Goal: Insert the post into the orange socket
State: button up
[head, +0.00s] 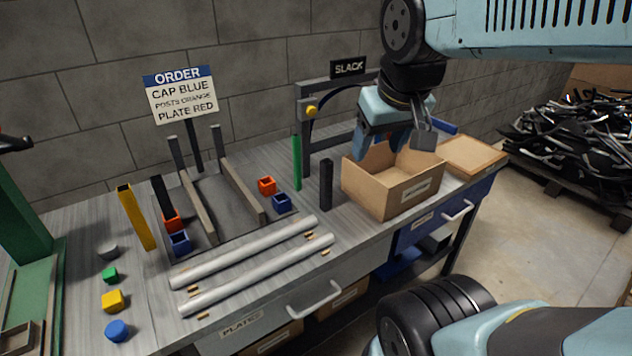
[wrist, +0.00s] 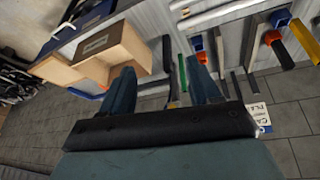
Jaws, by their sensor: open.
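An orange socket (head: 267,186) sits on the bench right of the wooden rails, beside a blue socket (head: 281,203). A second orange socket (head: 172,222) is at the left, with a black post (head: 161,194) upright in or just behind it; I cannot tell which. Another black post (head: 326,185) stands upright left of the cardboard box, near a green post (head: 297,162). My gripper (head: 391,145) is open over the back of the box. In the wrist view the black post (wrist: 167,58) and green post (wrist: 182,72) show between the spread fingers (wrist: 164,88), with nothing visibly held.
The open cardboard box (head: 385,194) stands right of the posts. Two pale tubes (head: 255,262) lie along the bench front. A yellow post (head: 136,217) leans at left, near several small coloured caps (head: 113,300). A dark frame with a SLACK sign (head: 348,68) rises behind.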

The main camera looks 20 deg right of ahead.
jog(key=w+d+f+n+g+h, duration=0.2)
jog(key=w+f+n+g+h, duration=0.2)
jog(key=w+f+n+g, duration=0.1)
jog(key=n+t+h, duration=0.6)
jog(key=n+h, duration=0.7)
jog(key=n, duration=0.3)
send_near(332, 163)
jog(key=x, duration=0.7)
jog(key=w+f+x, duration=0.1)
jog(key=x, duration=0.3)
jog(key=shift+w+a, duration=0.1)
jog(key=shift+a, duration=0.05)
jog(key=shift+c, duration=0.2)
grip_shut()
